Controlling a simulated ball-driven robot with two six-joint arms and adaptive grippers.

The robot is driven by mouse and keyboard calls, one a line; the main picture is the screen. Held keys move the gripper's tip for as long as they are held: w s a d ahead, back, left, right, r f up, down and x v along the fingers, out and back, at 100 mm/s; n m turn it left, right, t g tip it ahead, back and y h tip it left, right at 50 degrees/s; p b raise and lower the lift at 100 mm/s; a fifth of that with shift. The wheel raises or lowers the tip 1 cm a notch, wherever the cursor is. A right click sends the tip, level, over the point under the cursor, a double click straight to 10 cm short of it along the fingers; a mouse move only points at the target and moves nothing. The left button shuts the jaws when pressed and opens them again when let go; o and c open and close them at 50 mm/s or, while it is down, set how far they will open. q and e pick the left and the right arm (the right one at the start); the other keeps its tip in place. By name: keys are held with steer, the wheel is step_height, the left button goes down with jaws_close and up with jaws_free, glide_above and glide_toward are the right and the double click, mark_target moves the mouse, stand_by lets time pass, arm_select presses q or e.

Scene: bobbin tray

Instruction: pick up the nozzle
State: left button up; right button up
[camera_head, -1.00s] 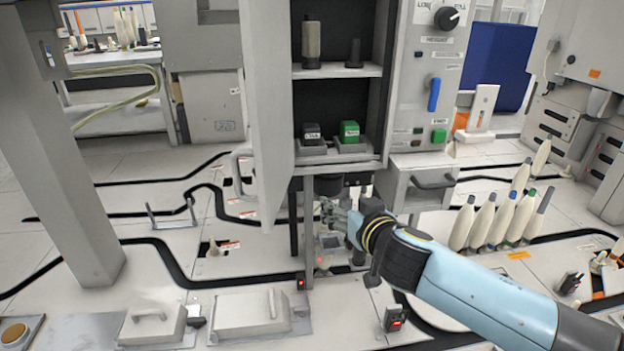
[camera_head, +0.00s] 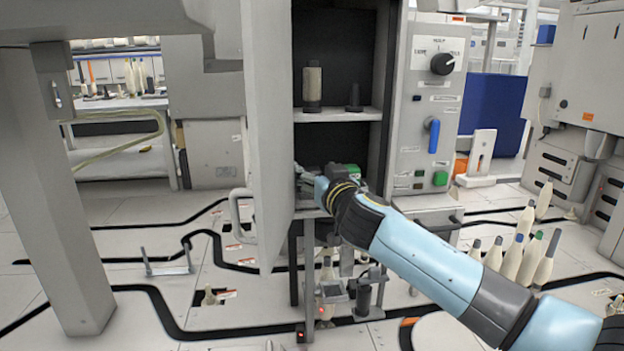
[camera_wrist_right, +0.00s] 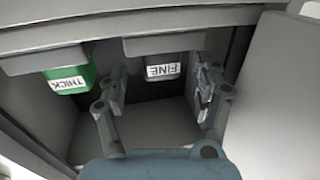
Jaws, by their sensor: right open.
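Two labelled blocks sit in the lower compartment of an open cabinet, and I take these as the nozzles. The grey block marked FINE (camera_wrist_right: 163,70) shows in the right wrist view, with its label upside down. The green block marked THICK (camera_wrist_right: 67,80) is left of it there and shows partly in the head view (camera_head: 347,170). My right gripper (camera_wrist_right: 161,82) is open and empty, its fingers on either side of the FINE block in the picture. Whether they touch it I cannot tell. In the head view the right gripper (camera_head: 306,182) hides most of the grey block. My left gripper is not shown.
The cabinet's open door (camera_head: 267,140) stands left of my right gripper. A shelf (camera_head: 335,115) above carries a spool (camera_head: 313,83) and a dark cone (camera_head: 354,98). A control panel (camera_head: 430,110) borders the compartment's right side. Several cone-shaped bobbins (camera_head: 528,258) stand at right.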

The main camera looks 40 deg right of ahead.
steer(key=shift+w+d, duration=0.15)
steer(key=shift+w, duration=0.35)
steer(key=shift+f, duration=0.1)
steer(key=c, duration=1.3)
steer(key=shift+c, duration=0.2)
